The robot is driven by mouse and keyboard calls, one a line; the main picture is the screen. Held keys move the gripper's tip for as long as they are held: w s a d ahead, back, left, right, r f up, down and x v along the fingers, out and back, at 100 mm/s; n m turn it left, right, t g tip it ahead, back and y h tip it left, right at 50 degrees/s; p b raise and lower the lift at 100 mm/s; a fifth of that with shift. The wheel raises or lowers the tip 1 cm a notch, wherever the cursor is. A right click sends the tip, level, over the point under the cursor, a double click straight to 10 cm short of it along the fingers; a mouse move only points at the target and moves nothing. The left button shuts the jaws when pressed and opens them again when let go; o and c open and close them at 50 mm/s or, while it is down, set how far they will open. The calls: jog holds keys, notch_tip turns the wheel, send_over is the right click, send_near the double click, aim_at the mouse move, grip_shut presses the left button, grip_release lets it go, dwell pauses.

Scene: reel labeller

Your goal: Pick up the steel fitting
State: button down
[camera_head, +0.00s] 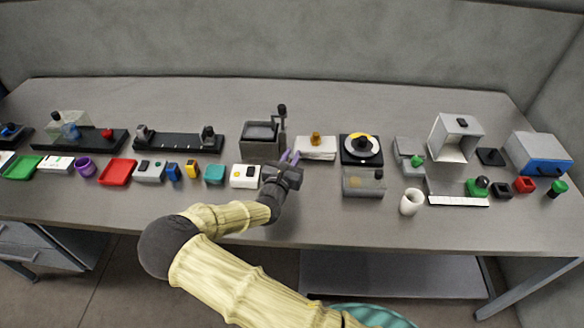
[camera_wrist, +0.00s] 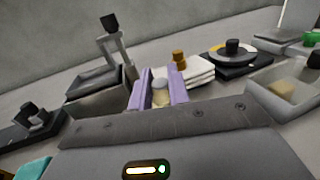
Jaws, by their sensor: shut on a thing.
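My gripper (camera_head: 290,157) is over the middle of the bench, with its two purple fingers pointing to the back. In the wrist view the fingers (camera_wrist: 159,90) stand either side of a small round-topped piece, the steel fitting (camera_wrist: 160,84), and are shut on it. Its top is pale grey, and a yellowish part shows below. Its lower end is hidden by the gripper body. In the head view the fitting is too small to make out between the fingers.
A grey open box with a lever (camera_head: 262,140) stands behind my gripper to the left. A white stack with an amber piece (camera_head: 316,154) and a black turntable (camera_head: 345,158) are to the right. A clear-topped box (camera_head: 362,190) is nearer. Bare bench lies in front.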

jog(key=shift+r, duration=1.25)
